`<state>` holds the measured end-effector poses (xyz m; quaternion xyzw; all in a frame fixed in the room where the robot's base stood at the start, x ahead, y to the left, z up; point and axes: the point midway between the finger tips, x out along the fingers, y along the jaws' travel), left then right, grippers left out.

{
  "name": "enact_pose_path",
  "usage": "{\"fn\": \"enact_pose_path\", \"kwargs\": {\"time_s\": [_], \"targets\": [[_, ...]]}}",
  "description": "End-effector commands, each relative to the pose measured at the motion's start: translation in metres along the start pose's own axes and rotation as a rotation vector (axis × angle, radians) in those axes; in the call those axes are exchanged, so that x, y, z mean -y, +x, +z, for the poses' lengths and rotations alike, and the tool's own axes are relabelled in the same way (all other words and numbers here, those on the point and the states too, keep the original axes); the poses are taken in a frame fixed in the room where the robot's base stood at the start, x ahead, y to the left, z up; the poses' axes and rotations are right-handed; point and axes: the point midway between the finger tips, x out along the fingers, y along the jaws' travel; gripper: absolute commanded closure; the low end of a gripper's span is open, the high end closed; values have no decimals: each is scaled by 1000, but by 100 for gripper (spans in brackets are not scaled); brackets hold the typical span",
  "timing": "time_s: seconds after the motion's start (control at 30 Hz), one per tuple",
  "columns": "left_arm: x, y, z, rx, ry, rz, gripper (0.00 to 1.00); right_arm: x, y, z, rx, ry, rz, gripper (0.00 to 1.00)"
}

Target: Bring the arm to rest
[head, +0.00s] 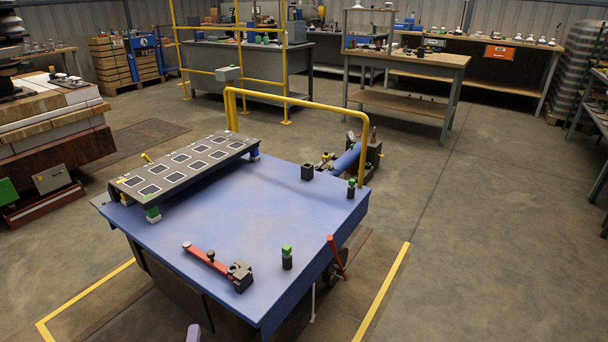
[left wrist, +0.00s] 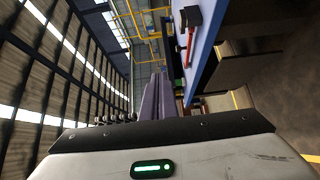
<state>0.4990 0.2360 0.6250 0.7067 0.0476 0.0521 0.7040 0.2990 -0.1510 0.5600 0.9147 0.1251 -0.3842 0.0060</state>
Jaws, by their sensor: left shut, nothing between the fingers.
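My left gripper (head: 193,333) shows only as a small purple-grey tip at the bottom edge of the head view, in front of the blue table (head: 262,210) and clear of its top. In the left wrist view its two purple fingers (left wrist: 158,90) lie together, shut and with nothing between them. The rest of the left arm is outside the head view. My right gripper is in neither view.
On the table are a black rack with white-edged squares (head: 185,165), a red-handled clamp (head: 212,262), a green-topped post (head: 287,258) and a small dark block (head: 307,172). A yellow rail (head: 300,100) stands behind. Floor at right is open.

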Motion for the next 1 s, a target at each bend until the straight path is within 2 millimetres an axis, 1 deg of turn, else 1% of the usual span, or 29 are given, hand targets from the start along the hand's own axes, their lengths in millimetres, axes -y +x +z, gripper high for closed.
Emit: {"fn": "enact_pose_path", "kwargs": {"time_s": [0.1,0.13,0.33,0.47,0.57,0.67,0.73,0.8,0.9,1.0], "targets": [[-1,-1,14,68,79,-46,100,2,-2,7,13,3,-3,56],[-1,-2,17,85,98,-58,100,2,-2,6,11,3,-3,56],[1,-9,36,206,252,-140,100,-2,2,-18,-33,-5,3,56],[2,-20,49,301,380,-200,100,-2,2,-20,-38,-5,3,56],[3,-34,58,396,513,-258,100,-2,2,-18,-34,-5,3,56],[4,-56,64,520,695,-331,100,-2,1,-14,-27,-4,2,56],[5,-78,63,619,841,-393,100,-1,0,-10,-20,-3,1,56],[5,-102,57,716,983,-456,100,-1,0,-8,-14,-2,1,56],[2,-132,46,828,1141,-531,100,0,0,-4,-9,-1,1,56],[-1,-156,34,912,1251,-591,100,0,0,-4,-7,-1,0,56]]}}
